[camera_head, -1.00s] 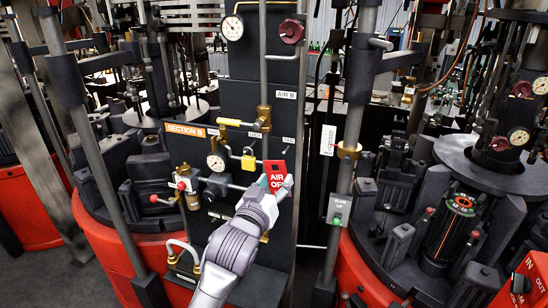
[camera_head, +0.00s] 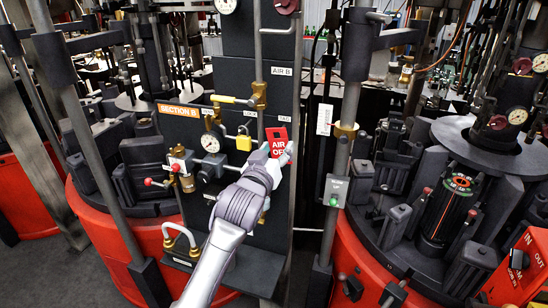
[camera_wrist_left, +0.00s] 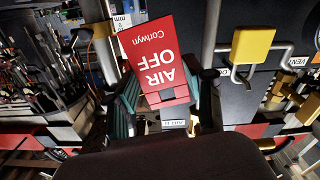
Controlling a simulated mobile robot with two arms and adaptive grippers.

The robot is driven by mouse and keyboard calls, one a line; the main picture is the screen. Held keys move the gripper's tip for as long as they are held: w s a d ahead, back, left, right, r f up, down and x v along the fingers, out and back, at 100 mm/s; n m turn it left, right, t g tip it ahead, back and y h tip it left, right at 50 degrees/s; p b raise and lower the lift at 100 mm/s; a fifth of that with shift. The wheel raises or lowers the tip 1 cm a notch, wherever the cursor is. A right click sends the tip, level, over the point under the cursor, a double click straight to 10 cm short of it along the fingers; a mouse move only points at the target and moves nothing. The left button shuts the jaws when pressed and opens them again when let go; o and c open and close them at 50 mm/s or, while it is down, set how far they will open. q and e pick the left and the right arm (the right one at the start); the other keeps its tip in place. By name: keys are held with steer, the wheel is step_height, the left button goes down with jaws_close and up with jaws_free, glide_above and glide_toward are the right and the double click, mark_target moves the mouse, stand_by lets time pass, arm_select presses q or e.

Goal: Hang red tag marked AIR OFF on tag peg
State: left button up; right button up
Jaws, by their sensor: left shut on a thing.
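The red tag marked AIR OFF (camera_head: 278,141) is upright in front of the right part of the Section B panel (camera_head: 182,110). My left gripper (camera_head: 278,158) is shut on the tag's lower end. In the left wrist view the tag (camera_wrist_left: 152,55) stands out from between the fingertips (camera_wrist_left: 170,100), its print upside down and reading AIR OFF Corlwyn. A small label, seemingly TAG (camera_head: 284,107), is just above the tag. I cannot make out the tag peg; the tag may hide it. Whether the tag touches the panel is unclear. My right gripper is not in view.
A yellow padlock (camera_head: 244,142) hangs just left of the tag. A gauge (camera_head: 210,143) and a yellow-handled valve (camera_head: 231,100) are further left. A grey post (camera_head: 341,150) with a green-labelled box (camera_head: 336,190) stands to the right.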

mark_target(279, 148)
arm_select(q)
steer(key=shift+f+b+x, duration=0.2)
steer(key=shift+b+x, duration=0.85)
steer(key=shift+x, duration=0.75)
steer(key=shift+w+d+f, duration=0.15)
steer(key=shift+w, duration=0.35)
steer(key=o, duration=1)
